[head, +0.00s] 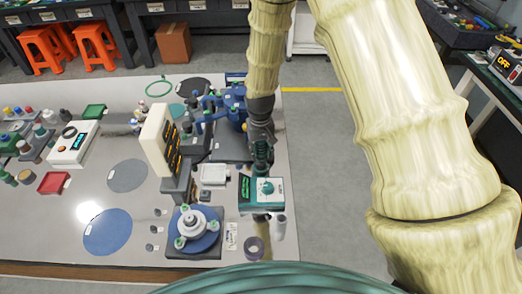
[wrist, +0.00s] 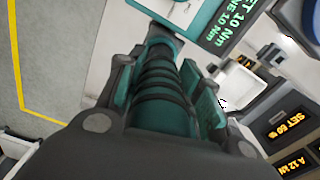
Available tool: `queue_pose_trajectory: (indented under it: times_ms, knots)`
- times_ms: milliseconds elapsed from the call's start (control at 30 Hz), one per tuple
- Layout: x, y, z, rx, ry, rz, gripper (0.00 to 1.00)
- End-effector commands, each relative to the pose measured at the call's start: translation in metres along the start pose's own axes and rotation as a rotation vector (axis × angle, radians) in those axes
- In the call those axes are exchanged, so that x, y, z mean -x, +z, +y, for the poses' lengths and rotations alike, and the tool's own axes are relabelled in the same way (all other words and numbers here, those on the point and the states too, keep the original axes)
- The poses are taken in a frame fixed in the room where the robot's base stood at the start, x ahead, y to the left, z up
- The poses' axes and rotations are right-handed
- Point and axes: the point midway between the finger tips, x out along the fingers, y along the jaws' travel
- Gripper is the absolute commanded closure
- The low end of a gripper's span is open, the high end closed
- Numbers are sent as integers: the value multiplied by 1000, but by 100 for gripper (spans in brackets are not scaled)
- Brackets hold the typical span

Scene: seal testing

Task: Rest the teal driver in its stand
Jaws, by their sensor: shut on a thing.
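The teal driver (wrist: 158,98) has a dark, ribbed grip and fills the middle of the wrist view. My gripper (head: 262,152) is shut around this grip, with a finger on each side. In the head view, my gripper and the driver are above the right part of the bench, just behind a teal box with a white dial face (head: 262,190). I cannot clearly make out the driver's stand or whether the driver touches anything.
A cream display tower (head: 158,138) stands left of my gripper. A blue round fixture (head: 198,240) with a white hub lies in front of it. A blue multi-armed device (head: 230,103) stands close behind. A purple ring (head: 253,248) lies near the front edge. The floor is open to the right.

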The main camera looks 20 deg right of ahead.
Motion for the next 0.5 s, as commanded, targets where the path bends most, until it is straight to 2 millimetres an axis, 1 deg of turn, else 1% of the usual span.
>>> queue_pose_trajectory:
  times_ms: [333,367,400,467,500]
  knots:
    - [-7,-1,0,0,0,1,93]
    - [-7,-1,0,0,0,1,61]
    - [-6,-1,0,0,0,1,54]
    - [-6,-1,0,0,0,1,43]
    - [-7,-1,0,0,0,1,40]
